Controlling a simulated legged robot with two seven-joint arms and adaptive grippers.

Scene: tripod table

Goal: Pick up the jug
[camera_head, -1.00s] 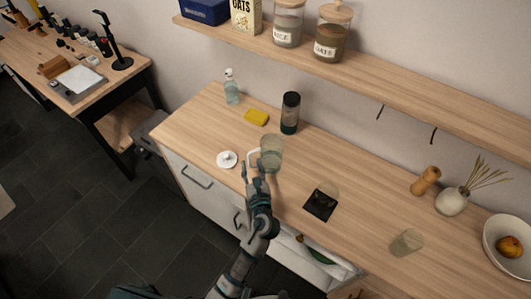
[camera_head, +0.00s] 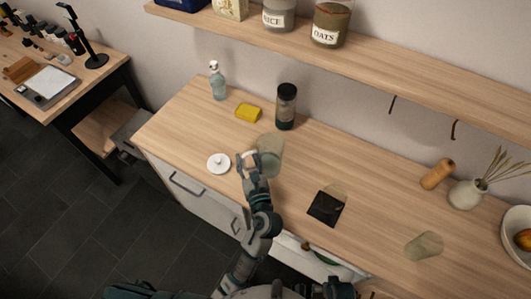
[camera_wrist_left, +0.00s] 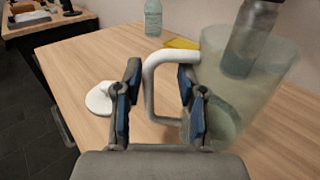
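The jug (camera_head: 270,155) is a see-through, pale container near the front of the counter. Its white handle (camera_wrist_left: 149,88) faces my left gripper. In the left wrist view the jug body (camera_wrist_left: 265,88) is at the right. My left gripper (camera_head: 247,160) is at the handle side of the jug. In the left wrist view its two fingers (camera_wrist_left: 159,75) are well apart, with the handle in view between them. Whether either finger touches the handle cannot be told.
A white lid-like disc (camera_head: 219,163) lies left of the jug. A dark-capped bottle (camera_head: 286,106), a yellow sponge (camera_head: 248,113) and a soap bottle (camera_head: 218,82) stand behind. A black square (camera_head: 326,208) and a glass (camera_head: 424,246) are to the right. A shelf (camera_head: 370,69) runs above.

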